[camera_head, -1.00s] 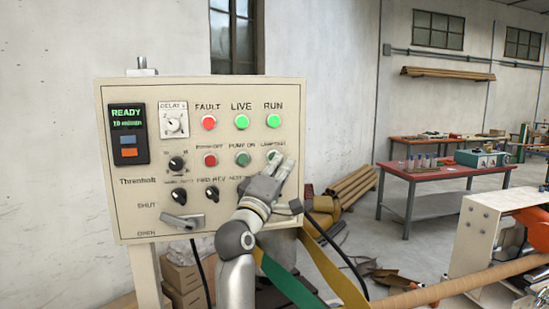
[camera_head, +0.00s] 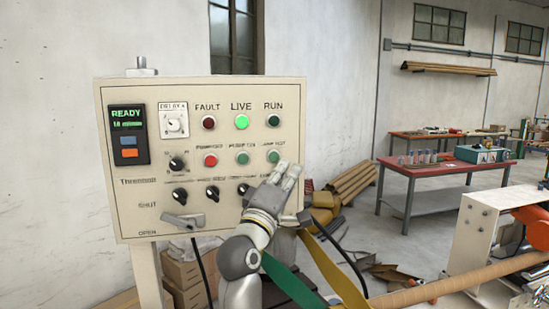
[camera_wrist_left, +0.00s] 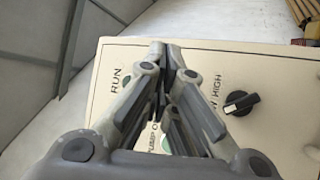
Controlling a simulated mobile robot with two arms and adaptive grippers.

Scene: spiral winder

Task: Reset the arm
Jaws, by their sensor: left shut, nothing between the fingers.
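My left gripper (camera_head: 287,172) is shut and empty in the head view, in front of the lower right part of the beige control panel (camera_head: 140,210). It sits just below the green lamp-test button (camera_head: 273,156), apart from it as far as I can see. In the left wrist view the closed fingers (camera_wrist_left: 165,62) point at the panel, with a black knob (camera_wrist_left: 240,102) to their right. The LIVE lamp (camera_head: 241,121) glows green. The FAULT lamp (camera_head: 208,122) and RUN lamp (camera_head: 272,122) are dark. The display (camera_head: 127,113) reads READY. My right gripper is not in view.
A lever handle (camera_head: 181,222) is at the panel's lower left. Cardboard boxes (camera_head: 183,270) stand below the panel. A red-topped table (camera_head: 430,180) is at the right. A long brown tube (camera_head: 440,287) and an orange machine part (camera_head: 535,220) lie at lower right.

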